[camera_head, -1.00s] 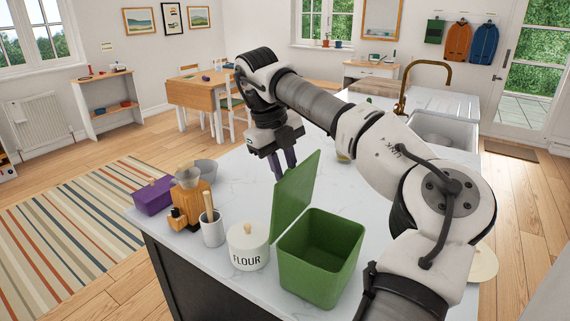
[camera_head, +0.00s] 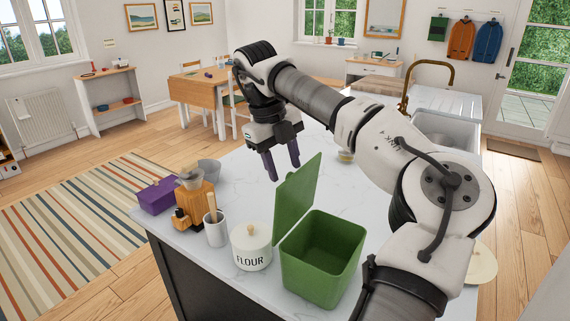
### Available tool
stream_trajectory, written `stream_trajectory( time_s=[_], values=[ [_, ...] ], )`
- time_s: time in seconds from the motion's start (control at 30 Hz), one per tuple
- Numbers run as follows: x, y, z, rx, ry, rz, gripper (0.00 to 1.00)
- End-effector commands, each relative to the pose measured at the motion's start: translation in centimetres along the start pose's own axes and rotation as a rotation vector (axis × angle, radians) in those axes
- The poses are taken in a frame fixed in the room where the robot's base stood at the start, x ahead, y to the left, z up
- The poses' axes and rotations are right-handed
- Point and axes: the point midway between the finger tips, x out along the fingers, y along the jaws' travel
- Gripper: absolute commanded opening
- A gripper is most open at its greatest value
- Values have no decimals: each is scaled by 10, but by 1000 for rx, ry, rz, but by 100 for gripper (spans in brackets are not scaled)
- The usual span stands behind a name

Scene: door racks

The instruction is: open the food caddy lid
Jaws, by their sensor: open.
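The green food caddy (camera_head: 315,274) stands on the white worktop near its front edge. Its green lid (camera_head: 297,202) stands up, tilted back at the caddy's left side, so the empty-looking inside shows. My gripper (camera_head: 283,170) is open and empty, with its two dark fingers pointing down. In the picture it is above and left of the lid's top edge, and it appears apart from the lid.
A white flour jar (camera_head: 251,249) stands close to the caddy's left. Beside it are a utensil pot (camera_head: 215,232), a wooden grinder (camera_head: 195,204) and a purple box (camera_head: 159,195). The sink (camera_head: 446,132) is at the back right.

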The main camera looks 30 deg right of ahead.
Motion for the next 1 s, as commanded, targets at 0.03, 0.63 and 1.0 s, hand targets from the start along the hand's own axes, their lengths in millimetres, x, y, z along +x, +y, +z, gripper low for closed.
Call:
stream_trajectory(
  time_s=[0.03,0.63,1.0],
  values=[
    [-13,0,0,0,-1,-1,44],
    [-49,2,0,-3,1,1,44],
    [-39,40,28,-102,-54,55,44]
  ],
)
